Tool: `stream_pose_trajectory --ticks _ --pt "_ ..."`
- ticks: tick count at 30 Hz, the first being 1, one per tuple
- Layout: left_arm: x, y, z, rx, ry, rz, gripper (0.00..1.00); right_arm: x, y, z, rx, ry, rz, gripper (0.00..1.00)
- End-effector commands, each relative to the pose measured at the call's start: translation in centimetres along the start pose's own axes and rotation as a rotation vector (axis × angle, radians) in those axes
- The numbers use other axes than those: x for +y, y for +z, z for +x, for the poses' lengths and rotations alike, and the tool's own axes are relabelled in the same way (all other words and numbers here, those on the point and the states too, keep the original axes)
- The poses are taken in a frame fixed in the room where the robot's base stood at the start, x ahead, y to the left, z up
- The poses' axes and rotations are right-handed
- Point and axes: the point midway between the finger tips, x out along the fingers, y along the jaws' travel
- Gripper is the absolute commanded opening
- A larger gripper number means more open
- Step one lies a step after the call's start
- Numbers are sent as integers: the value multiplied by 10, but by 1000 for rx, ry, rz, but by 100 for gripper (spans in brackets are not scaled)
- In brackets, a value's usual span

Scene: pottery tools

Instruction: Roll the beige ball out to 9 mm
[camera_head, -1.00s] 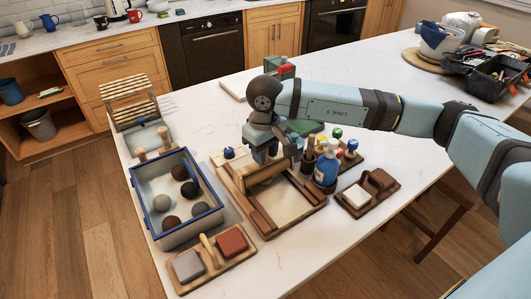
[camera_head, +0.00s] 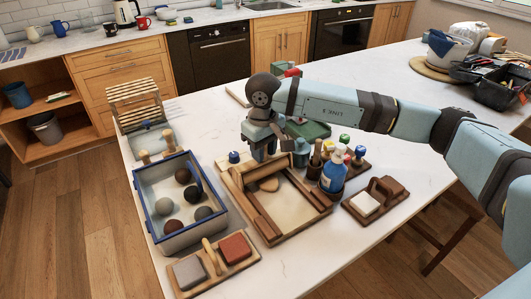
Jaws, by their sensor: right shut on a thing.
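My right gripper (camera_head: 262,157) reaches down over the far end of a wooden rolling board (camera_head: 245,205). It is shut on a wooden rolling pin (camera_head: 260,171) that lies across the board's far end. The board has wooden side rails and a pale work surface. A tan lump of clay (camera_head: 269,184), apparently the beige ball pressed flatter, lies just on the near side of the pin. Its thickness is too small to tell. My left gripper is out of view.
A blue-rimmed box (camera_head: 150,226) with several darker balls stands left of the board. A tray with two blocks (camera_head: 222,270) lies in front. A blue spray bottle (camera_head: 332,172), tool pots and a small tray (camera_head: 358,216) stand close on the right.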

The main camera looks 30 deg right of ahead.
Motion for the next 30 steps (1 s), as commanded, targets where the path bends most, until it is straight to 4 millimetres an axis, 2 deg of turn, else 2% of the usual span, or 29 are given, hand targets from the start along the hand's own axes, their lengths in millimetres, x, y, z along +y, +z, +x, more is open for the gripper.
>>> stream_pose_trajectory --ticks 20,30 --pt "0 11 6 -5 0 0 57 0 -4 5 -6 0 -1 0" --pt "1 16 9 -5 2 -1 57 -2 13 7 -6 1 -1 0"
